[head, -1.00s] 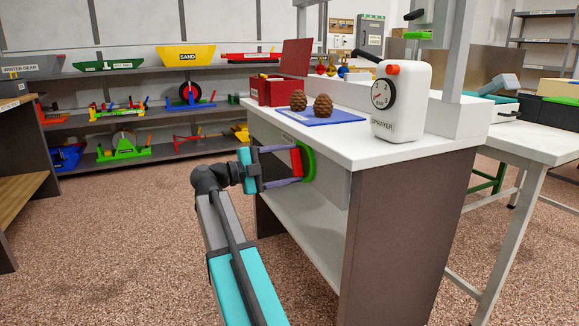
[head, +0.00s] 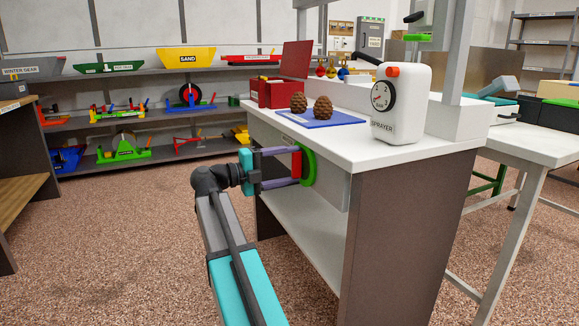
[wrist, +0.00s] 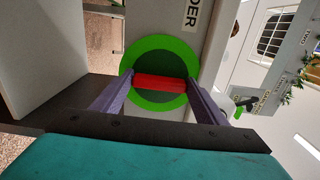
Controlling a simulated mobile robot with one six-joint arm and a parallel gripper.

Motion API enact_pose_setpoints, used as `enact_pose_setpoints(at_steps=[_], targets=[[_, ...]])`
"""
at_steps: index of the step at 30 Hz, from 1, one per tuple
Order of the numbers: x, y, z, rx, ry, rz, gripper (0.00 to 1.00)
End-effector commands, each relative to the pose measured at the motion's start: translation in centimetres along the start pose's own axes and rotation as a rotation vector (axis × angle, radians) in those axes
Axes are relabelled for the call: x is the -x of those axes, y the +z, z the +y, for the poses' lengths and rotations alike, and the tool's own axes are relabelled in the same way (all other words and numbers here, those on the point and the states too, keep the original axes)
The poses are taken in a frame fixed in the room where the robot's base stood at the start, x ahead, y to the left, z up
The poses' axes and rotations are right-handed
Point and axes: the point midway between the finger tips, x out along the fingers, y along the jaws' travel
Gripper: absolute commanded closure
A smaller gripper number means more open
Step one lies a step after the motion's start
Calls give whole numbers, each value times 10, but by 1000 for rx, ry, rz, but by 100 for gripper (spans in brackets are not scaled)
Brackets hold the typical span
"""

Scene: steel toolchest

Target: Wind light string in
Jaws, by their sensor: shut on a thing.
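A green round winder (head: 309,165) is mounted on the side of the white workbench. It has a bright green rim and a red grip bar (head: 297,163) across its face. In the wrist view the winder (wrist: 130,72) faces me, its bar (wrist: 160,90) running crosswise over a dark green centre. My gripper (head: 296,166) is shut on the red bar, one purple finger at each end. In the wrist view my gripper (wrist: 162,83) shows the same hold. A label ending in "DER" (wrist: 191,12) is beside the winder. I cannot make out the light string.
The white benchtop (head: 385,151) holds a sprayer (head: 407,103), a blue mat (head: 345,117) with two pine cones, and a red box (head: 272,94). A lower bench shelf (head: 300,215) is under the winder. Open floor (head: 120,235) lies to the left.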

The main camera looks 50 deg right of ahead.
Motion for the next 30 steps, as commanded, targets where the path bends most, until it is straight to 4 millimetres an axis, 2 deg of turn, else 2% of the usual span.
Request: enact_pose_setpoints(at_steps=[3, 4, 7, 20, 30], targets=[[0, -2, 2, -3, 5, 7, 56], [0, -2, 2, -3, 5, 7, 32], [0, -2, 2, -2, 4, 5, 15], [0, -1, 0, 10, 1, 2, 15], [0, 0, 0, 129, 0, 1, 15]])
